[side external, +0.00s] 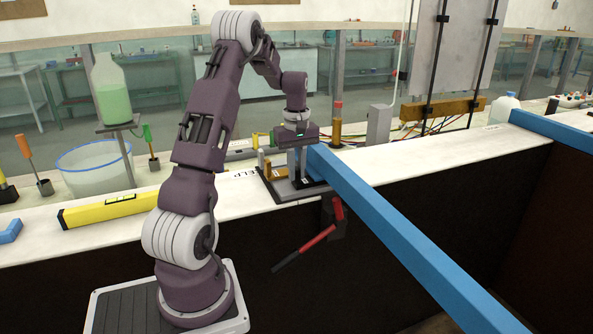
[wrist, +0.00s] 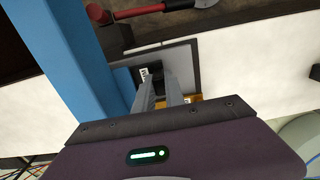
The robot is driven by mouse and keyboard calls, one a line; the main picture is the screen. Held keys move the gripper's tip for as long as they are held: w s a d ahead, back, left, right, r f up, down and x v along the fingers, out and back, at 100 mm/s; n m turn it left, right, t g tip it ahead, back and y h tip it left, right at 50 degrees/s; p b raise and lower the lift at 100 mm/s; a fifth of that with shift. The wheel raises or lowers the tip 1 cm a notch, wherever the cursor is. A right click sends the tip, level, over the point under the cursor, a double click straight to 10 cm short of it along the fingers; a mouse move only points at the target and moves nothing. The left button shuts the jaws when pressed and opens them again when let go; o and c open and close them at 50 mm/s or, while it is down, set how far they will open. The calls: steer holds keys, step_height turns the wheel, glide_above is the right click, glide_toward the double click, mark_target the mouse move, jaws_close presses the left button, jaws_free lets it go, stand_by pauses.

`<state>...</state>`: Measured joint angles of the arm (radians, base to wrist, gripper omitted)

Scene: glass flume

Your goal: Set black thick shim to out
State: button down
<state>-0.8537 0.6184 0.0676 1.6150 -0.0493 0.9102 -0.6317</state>
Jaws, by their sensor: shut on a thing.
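My gripper (side external: 299,176) points down over a grey tray (side external: 279,190) on the white counter, beside the blue beam. In the wrist view its two grey fingers (wrist: 158,84) are close together, shut on a small dark piece that looks like the black thick shim (wrist: 155,68). Most of this piece is hidden by the fingers. The tray also shows in the wrist view (wrist: 191,52), with a small white printed label (wrist: 142,74) beside the fingertips. I cannot tell whether the piece touches the tray. No "out" marking is readable.
A brass-coloured block (side external: 277,172) stands close left of my fingers. The blue beam (side external: 390,225) runs close on the right. A yellow level (side external: 110,208) lies to the left. White counter between the level and tray is mostly clear.

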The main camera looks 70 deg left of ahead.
steer(key=s, duration=0.6)
steer(key=shift+s, duration=0.25)
steer(key=c, duration=1.4)
jaws_free()
step_height(320, 180, up, 7)
